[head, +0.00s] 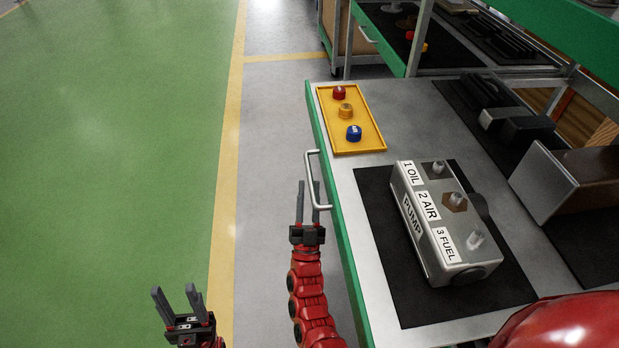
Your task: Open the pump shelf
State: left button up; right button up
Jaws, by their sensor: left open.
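The pump shelf (362,166) is a grey board with a green front edge and a pale bar handle (311,170) on that edge. A grey pump box (432,222) labelled PUMP, 1 OIL, 2 AIR and 3 FUEL sits on a black mat on it. My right gripper (308,184) is at the handle, its two fingers apart. One finger overlaps the bar in the picture; I cannot tell whether the bar lies between the fingers or they touch it. My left gripper (173,289) is open and empty over the floor at lower left.
A yellow tray (365,124) with red, amber and blue caps lies on the shelf's far left corner. Dark and grey parts stand on the right. Another green-edged shelf (378,38) is behind. The floor left of the shelf is clear.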

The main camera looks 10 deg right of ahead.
jog(key=v, duration=1.3)
jog(key=shift+s+f, duration=0.25)
jog(key=shift+a, duration=0.1)
